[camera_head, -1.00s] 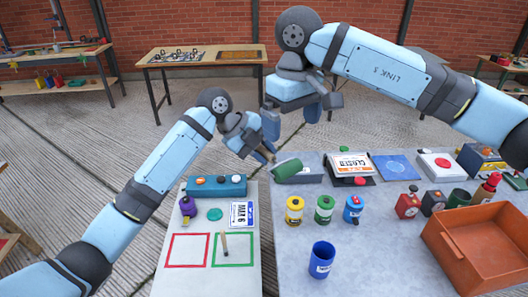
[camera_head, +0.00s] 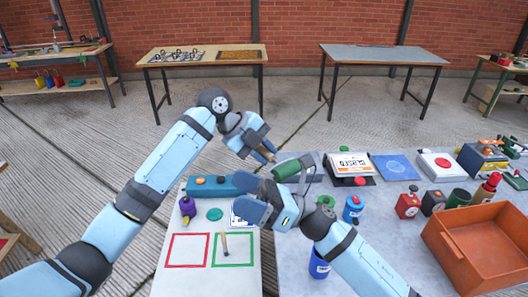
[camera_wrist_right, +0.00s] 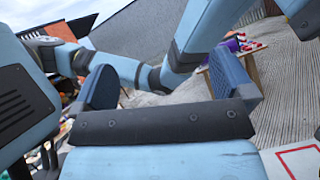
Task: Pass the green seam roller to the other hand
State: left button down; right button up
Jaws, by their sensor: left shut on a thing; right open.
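The green seam roller (camera_head: 286,172) is held over the gap between the two tables, its green roller end pointing right and its wooden handle toward my left gripper. My left gripper (camera_head: 263,151), on the arm from the left, is shut on the roller's handle. My right gripper (camera_head: 240,200), on the arm from the lower right, is open and empty, below and a little left of the roller, fingers pointing left. In the right wrist view its two fingers (camera_wrist_right: 165,85) are spread with nothing between them. The roller cannot be made out in that view.
My right forearm crosses this table.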

jog(key=d+f+m+t+h, duration=0.6)
jog(key=f+m+t, duration=0.3)
jog(key=m, duration=0.7)
jog(key=d+f+m+t+h, duration=0.7)
jog(key=f+m+t, duration=0.15)
jog(key=m, duration=0.65)
jog(key=s+d+f+m+g+h, duration=0.3)
jog(key=s+d+f+m, duration=0.2)
jog(key=s+f+m, duration=0.3)
jog(key=s+d+f+m+g+h, duration=0.3)
jog(key=s+d+f+m, duration=0.3)
jog(key=f, duration=0.5)
jog(key=shift+s+d+f+m+g+h, duration=0.25)
jog(key=shift+s+f+m+g+h, duration=0.15)
jog(key=shift+s+m+h, duration=0.55)
jog(key=shift+s+y, duration=0.25)
